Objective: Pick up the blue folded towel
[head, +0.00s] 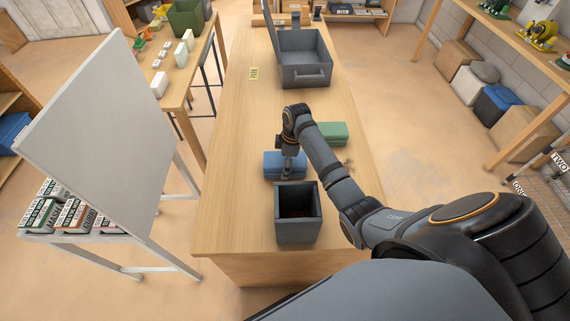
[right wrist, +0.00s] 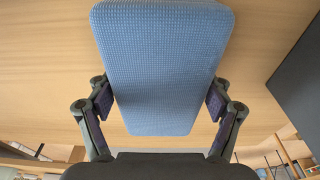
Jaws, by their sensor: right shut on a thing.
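The blue folded towel (head: 271,164) is on the wooden table in the head view, just behind a dark grey open bin. My right gripper (head: 287,174) comes down on it from above. In the right wrist view the blue towel (right wrist: 163,60) fills the upper middle, between the two fingers of my right gripper (right wrist: 160,102). The finger pads press against its two sides. I cannot tell whether the towel is resting on the table or slightly lifted. My left gripper is not in view.
The grey bin (head: 298,233) stands in front of the towel. A green folded towel (head: 333,132) lies behind my right forearm. A grey toolbox (head: 306,72) with its lid open is at the table's far end. A white board (head: 100,130) stands at the left.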

